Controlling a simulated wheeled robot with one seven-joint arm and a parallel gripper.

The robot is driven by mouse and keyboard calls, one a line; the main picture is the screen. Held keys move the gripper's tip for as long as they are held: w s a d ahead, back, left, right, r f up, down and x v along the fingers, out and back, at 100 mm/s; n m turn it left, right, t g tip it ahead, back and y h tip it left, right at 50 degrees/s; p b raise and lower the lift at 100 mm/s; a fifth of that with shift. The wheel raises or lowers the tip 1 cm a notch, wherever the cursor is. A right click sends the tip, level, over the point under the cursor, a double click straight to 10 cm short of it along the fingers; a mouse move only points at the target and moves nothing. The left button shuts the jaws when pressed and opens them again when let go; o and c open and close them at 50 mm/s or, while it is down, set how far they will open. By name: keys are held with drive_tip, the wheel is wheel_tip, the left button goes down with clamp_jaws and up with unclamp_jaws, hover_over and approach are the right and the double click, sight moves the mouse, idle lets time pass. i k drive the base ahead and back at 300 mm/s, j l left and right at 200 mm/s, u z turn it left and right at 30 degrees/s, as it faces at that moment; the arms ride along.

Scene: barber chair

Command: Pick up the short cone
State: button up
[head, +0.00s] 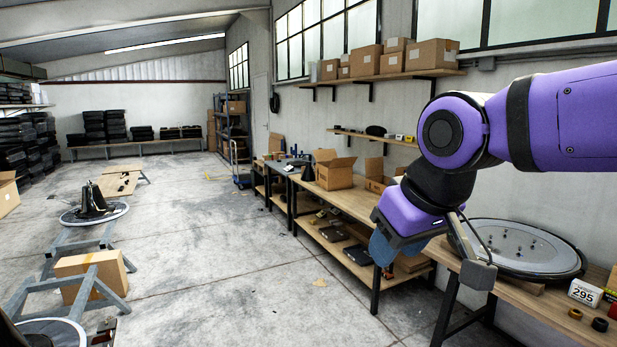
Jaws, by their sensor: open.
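No thing in the head view is clearly the short cone. Two small round pieces lie at the near right end of the workbench, one brown (575,314) and one black (600,324); they are too small to tell whether either is a cone. A larger black cone-shaped piece (94,201) stands on a round base plate on the left, far from my arm. My gripper (396,248) points down over the workbench's front edge, left of the large round plate. Its blue fingers are open, partly hidden by the purple hand, and nothing shows between them.
The wooden workbench (535,303) carries a large round grey plate (520,247) with small parts on it, and a white box marked 295 (585,292). Open cardboard boxes (334,170) stand farther along. A blue-grey trestle (72,285) and a carton stand left.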

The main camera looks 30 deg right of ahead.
sight(308, 175)
drive_tip(key=i+z, duration=0.15)
drive_tip(key=i+l+u, duration=0.15)
drive_tip(key=i, duration=2.5)
drive_tip(key=i+z, duration=0.15)
drive_tip(key=i, duration=0.75)
drive_tip(key=i+z, duration=0.25)
drive_tip(key=i, duration=0.35)
drive_tip(key=i+z, duration=0.2)
drive_tip(key=i, duration=0.4)
drive_tip(key=i+j+z, duration=0.25)
drive_tip(key=i, duration=0.35)
drive_tip(key=i+z, duration=0.15)
drive_tip(key=i, duration=1.8)
drive_tip(key=i+j+z, duration=0.1)
drive_tip(key=i+z, duration=0.2)
drive_tip(key=i, duration=0.1)
